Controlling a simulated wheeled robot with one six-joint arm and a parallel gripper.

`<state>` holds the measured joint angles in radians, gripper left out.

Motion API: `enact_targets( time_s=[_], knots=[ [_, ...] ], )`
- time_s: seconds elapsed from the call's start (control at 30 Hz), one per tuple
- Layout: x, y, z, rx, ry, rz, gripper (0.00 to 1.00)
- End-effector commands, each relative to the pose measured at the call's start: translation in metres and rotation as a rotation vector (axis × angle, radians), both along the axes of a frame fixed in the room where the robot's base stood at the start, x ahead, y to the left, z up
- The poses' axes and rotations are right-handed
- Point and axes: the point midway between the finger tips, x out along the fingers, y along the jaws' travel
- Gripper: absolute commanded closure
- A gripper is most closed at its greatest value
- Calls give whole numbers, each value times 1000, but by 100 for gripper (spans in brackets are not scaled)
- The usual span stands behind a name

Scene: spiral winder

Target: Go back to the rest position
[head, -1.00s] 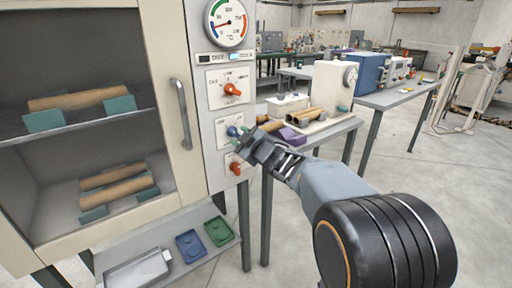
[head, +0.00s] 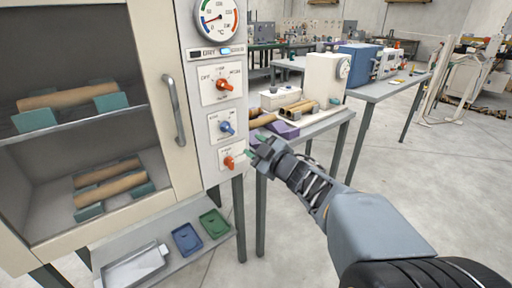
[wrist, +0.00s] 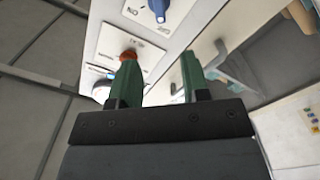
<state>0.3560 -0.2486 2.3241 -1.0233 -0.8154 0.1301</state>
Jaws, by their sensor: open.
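My gripper (head: 256,147) is in front of the oven's control panel (head: 208,138), near the lowest orange knob (head: 229,162). In the wrist view its two green fingers (wrist: 160,82) are spread apart with nothing between them. The orange knob (wrist: 129,54) shows just beyond the left finger; I cannot tell if they touch. The blue knob (head: 226,127) sits above it, and an upper orange knob (head: 223,84) is above that. The blue knob also shows at the top of the wrist view (wrist: 158,8).
The oven (head: 160,45) holds brown tubes on green supports behind its door with a grey handle (head: 176,110). A shelf below carries a metal tray (head: 135,268), a blue tray (head: 186,239) and a green tray (head: 213,223). A bench with tubes (head: 297,108) stands right of the panel.

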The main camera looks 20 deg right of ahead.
Motion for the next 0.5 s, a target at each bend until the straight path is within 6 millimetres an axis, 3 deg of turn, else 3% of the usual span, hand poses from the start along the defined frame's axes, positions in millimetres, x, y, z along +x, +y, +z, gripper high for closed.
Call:
enact_targets(
  time_s=[0.27, 0.5],
  knots=[
    [0, -1, 2, 1, 3, -9, 57],
    [-3, -18, 38, 73, 138, -247, 57]
  ],
)
